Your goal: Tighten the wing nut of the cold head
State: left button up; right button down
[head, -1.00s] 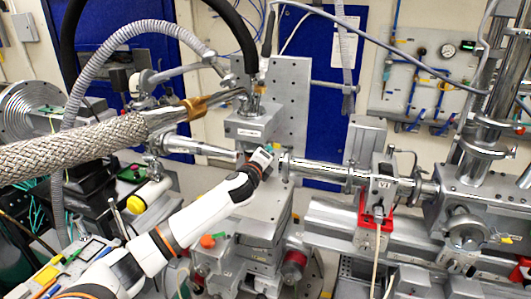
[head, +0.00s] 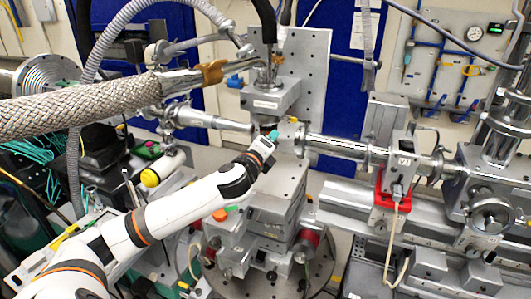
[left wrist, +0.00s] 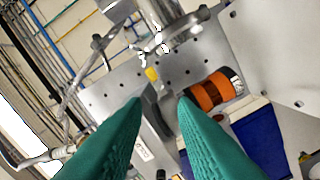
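My left gripper (head: 270,138) reaches in from the left with its fingertips beside the central grey column, below the grey block (head: 268,99) of the cold head. In the left wrist view its two green fingers (left wrist: 161,108) stand apart, with a grey part visible between and beyond their tips. A silver flanged part (left wrist: 165,20) with a bright, pale clamp-like piece (left wrist: 150,46) lies beyond the fingers, apart from them. I cannot clearly make out the wing nut. My right gripper is not in view.
A braided hose (head: 85,102) crosses at the left above my arm. A horizontal beam pipe (head: 335,147) runs right from the column to a valve with a red bracket (head: 384,196). An orange-and-black cylinder (left wrist: 210,92) lies close to the fingers in the wrist view.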

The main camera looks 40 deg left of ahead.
pick_arm(q)
jog(key=shift+b+v, duration=0.35)
jog(key=shift+v, duration=1)
jog(key=shift+f, duration=0.1)
